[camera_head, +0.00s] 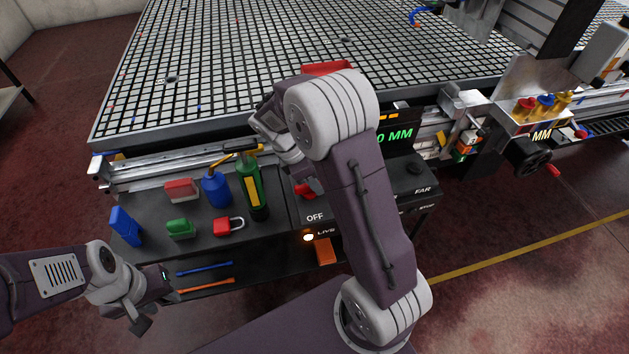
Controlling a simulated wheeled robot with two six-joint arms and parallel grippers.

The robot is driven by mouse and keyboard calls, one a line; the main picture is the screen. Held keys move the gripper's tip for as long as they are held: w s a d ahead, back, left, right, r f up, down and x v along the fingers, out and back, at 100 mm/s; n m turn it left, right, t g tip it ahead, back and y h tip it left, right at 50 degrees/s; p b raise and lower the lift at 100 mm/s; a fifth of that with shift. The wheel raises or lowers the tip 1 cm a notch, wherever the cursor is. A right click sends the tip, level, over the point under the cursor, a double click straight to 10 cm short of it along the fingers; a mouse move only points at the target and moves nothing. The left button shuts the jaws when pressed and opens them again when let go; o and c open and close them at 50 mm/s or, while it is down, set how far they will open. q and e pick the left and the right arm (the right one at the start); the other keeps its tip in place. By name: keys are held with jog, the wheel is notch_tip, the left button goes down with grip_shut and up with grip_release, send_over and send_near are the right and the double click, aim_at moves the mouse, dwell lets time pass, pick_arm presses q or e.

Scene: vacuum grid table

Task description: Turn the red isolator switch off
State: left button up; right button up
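The red isolator switch (304,190) shows as a small red piece on the dark panel, above the OFF label (314,217). My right arm hides much of it, so I cannot tell its handle position. An orange-white lamp (308,237) glows next to the word LIVE. My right gripper (298,174) is over the panel, its fingers close above the switch. Contact and finger opening cannot be made out. My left gripper (152,307) is away at the lower left, its fingers apart and empty.
The grid table (230,60) fills the back. On the shelf (195,245) left of the panel stand a blue bottle (215,188), a green bottle (250,190), a red padlock (228,226) and several small blocks.

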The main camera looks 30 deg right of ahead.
grip_shut()
